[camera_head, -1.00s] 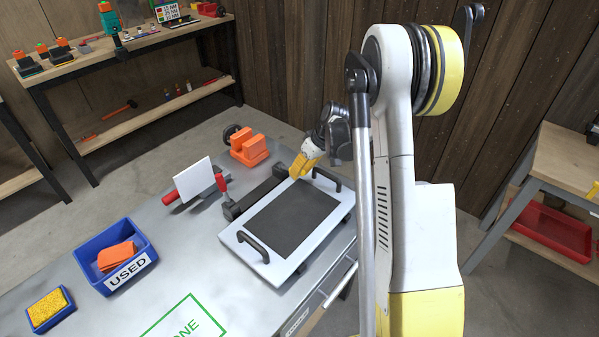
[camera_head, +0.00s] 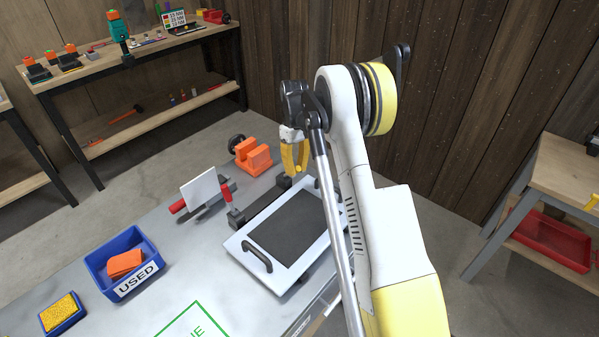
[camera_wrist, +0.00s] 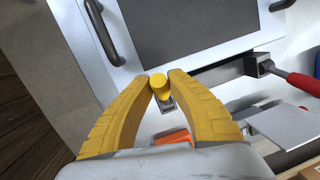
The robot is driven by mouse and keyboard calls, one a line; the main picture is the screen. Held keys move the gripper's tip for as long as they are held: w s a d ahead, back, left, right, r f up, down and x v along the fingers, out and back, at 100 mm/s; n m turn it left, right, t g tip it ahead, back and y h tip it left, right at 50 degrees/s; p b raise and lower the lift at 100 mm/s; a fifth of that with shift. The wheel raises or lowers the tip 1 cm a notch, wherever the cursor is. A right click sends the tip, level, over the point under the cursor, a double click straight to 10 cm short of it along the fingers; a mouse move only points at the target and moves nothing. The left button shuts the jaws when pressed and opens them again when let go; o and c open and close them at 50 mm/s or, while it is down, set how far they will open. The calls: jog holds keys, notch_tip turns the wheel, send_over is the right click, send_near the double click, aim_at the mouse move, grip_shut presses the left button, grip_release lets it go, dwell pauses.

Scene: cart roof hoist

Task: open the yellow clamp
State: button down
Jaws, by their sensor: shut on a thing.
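The yellow clamp shows in the wrist view as a round yellow handle end (camera_wrist: 160,84) on a metal lever, beside the edge of a white framed panel (camera_wrist: 130,72). My gripper (camera_wrist: 161,76) has thick yellow fingers, and their tips are shut on this handle from both sides. In the head view my gripper (camera_head: 293,172) points down at the far end of the dark bar along the panel (camera_head: 287,282). There the fingers mostly hide the clamp, and the lever's angle is hard to tell.
A red-handled clamp (camera_head: 226,191) stands at the bar's near end. A blue USED bin (camera_head: 104,271) is at the table's left. The panel's black handles (camera_head: 256,257) stick up.

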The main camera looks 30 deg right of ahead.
jog(key=shift+w+a+r+g+h, duration=0.25)
jog(key=shift+w+g, duration=0.15)
jog(key=shift+g, duration=0.15)
jog(key=shift+w+a+r+g+h, duration=0.15)
jog(key=shift+w+r+g, duration=0.1)
jog(key=shift+w+g, duration=0.25)
jog(key=c, duration=1.2)
grip_release()
jog(key=v, duration=1.2)
